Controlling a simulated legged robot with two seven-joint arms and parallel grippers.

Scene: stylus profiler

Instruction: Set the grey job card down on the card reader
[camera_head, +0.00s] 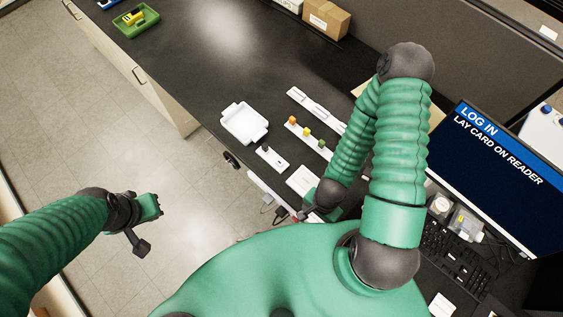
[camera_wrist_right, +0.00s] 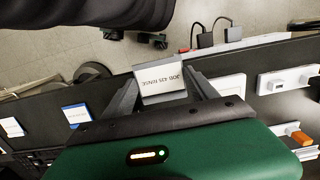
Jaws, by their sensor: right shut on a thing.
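The job card (camera_wrist_right: 162,78) is white with a grey edge and reads "JOB 425 RINSE". It is held between the two fingers of my right gripper (camera_wrist_right: 165,88) in the right wrist view. In the head view my right gripper (camera_head: 312,213) is low at the bench's front edge, mostly hidden by my arm, and the card cannot be made out. A flat white plate (camera_head: 302,180) lies beside it; I cannot tell whether this is the card reader. My left gripper (camera_head: 148,206) is over the floor, away from the bench, its jaws unclear.
The monitor (camera_head: 505,170) reads "LOG IN, LAY CARD ON READER", with a keyboard (camera_head: 455,257) before it. A white tray (camera_head: 244,122) and small racks with coloured blocks (camera_head: 306,134) stand on the dark bench. Two other cards, one blue-edged (camera_wrist_right: 76,113), show in the wrist view.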

